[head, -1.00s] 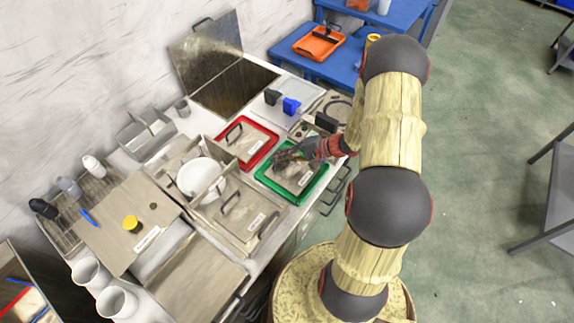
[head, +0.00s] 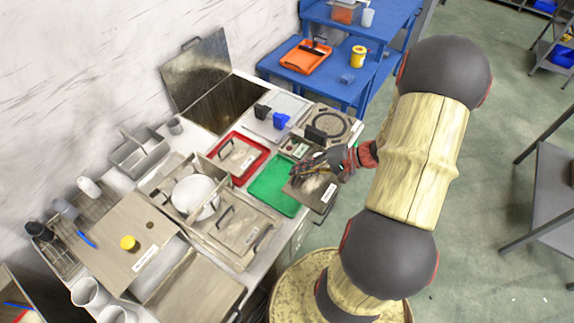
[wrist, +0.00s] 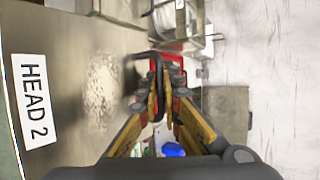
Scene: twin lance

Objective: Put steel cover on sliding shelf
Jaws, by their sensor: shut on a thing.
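My gripper (head: 298,169) is shut on the black handle of a flat steel cover (head: 313,192), which hangs tilted off the right edge of the green tray (head: 266,186). In the wrist view the fingers (wrist: 165,80) close around the handle, and the cover (wrist: 68,95) fills the left side with a "HEAD 2" label. I cannot tell which part is the sliding shelf.
The bench is crowded: a white bowl (head: 194,194), a steel box with its lid raised (head: 197,68), and a blue block (head: 280,122). A blue table (head: 335,85) with an orange tray (head: 303,66) stands behind. The green floor (head: 470,270) on the right has open room.

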